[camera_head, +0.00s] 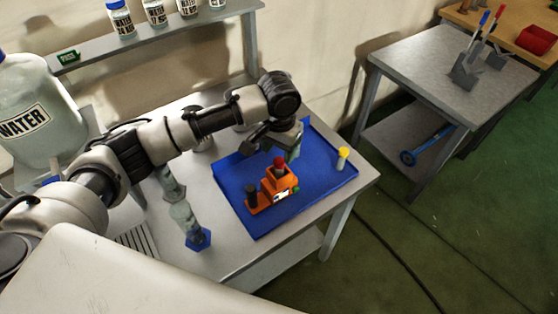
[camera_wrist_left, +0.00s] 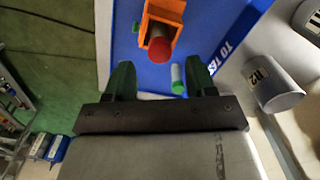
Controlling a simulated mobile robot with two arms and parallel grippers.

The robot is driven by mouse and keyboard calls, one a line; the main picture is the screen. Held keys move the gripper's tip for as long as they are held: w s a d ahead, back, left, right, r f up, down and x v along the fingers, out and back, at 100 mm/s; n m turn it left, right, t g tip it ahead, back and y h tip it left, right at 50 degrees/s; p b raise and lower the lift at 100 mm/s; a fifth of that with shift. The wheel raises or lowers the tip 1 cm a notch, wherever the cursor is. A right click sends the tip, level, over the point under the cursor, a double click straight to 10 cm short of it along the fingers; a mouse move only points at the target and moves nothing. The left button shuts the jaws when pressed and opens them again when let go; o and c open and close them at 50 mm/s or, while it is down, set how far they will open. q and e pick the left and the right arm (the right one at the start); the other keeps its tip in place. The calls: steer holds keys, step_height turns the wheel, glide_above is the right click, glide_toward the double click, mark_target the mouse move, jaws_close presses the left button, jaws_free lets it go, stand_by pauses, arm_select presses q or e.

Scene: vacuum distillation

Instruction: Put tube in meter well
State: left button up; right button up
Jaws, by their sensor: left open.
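The orange meter (camera_head: 285,184) stands on a blue mat (camera_head: 315,182), with a red-topped piece (camera_head: 280,162) and a black knob (camera_head: 251,191). The meter (camera_wrist_left: 157,32) and its red top (camera_wrist_left: 160,49) show at the top of the left wrist view. A tube with a green cap (camera_wrist_left: 178,84) shows there between the open fingers of my left gripper (camera_wrist_left: 160,80), closer to the right finger; I cannot tell its distance. My left gripper (camera_head: 293,155) is above the mat behind the meter in the head view, where the green-capped tube is hidden. A yellow-capped tube (camera_head: 342,159) stands near the mat's right corner.
Glassware on a blue base (camera_head: 197,239) stands left of the mat. A shelf (camera_head: 160,45) with several water bottles is behind. A large water jug (camera_head: 35,110) is at the left. A grey cylinder (camera_wrist_left: 274,86) shows right in the wrist view. Another table (camera_head: 425,65) stands apart.

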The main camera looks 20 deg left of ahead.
arm_select(q)
step_height(320, 180, up, 7)
steer(key=shift+f+b, duration=0.2)
steer(key=shift+b, duration=0.2)
